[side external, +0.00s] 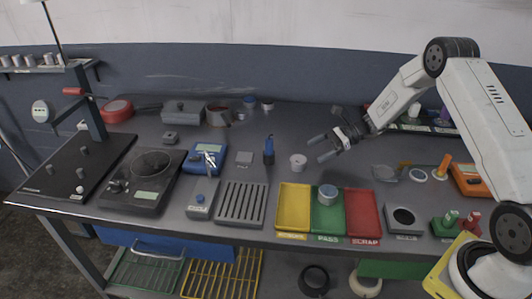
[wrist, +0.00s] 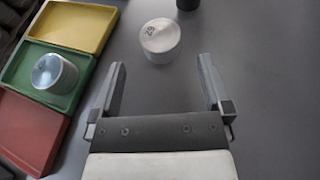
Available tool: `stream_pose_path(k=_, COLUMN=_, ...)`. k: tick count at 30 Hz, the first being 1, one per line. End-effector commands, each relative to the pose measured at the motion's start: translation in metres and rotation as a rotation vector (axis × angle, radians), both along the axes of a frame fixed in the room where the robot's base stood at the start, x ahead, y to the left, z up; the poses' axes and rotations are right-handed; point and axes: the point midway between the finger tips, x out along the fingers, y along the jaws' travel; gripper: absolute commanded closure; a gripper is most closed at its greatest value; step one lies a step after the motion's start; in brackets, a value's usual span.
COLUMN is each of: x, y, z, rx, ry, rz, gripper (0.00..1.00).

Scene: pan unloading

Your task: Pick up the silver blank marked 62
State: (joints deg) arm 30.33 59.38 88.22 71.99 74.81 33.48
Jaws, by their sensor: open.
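A short silver blank (side external: 298,161) stands upright on the grey bench behind the yellow tray. In the wrist view the blank (wrist: 160,42) has dark digits on its top; they are small and turned, and I cannot read them surely as 62. My gripper (side external: 317,149) is open and empty, just right of the blank in the side view. In the wrist view the blank lies just beyond and between my fingertips (wrist: 161,62), apart from them. A second silver cylinder (side external: 327,193) stands in the green tray; no number is legible on it.
Yellow (side external: 292,207), green (side external: 328,219) and red (side external: 363,213) trays lie side by side at the front. A dark blue cylindrical thing (side external: 268,150) stands left of the blank. A slotted grey block (side external: 241,205) lies left of the trays.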

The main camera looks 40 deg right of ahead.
Motion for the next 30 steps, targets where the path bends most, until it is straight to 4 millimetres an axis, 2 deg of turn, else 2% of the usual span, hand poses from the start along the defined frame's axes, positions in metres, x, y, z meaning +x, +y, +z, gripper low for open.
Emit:
stream_pose_path(k=6, x=0.006, y=0.014, z=-0.006, rx=-0.001, ry=0.001, rz=0.001, gripper=0.00)
stream_pose_path(k=16, x=0.009, y=0.021, z=-0.010, rx=-0.001, ry=0.001, rz=0.002, gripper=0.00)
stream_pose_path(k=30, x=0.025, y=0.058, z=-0.028, rx=-0.002, ry=0.000, rz=0.001, gripper=0.00)
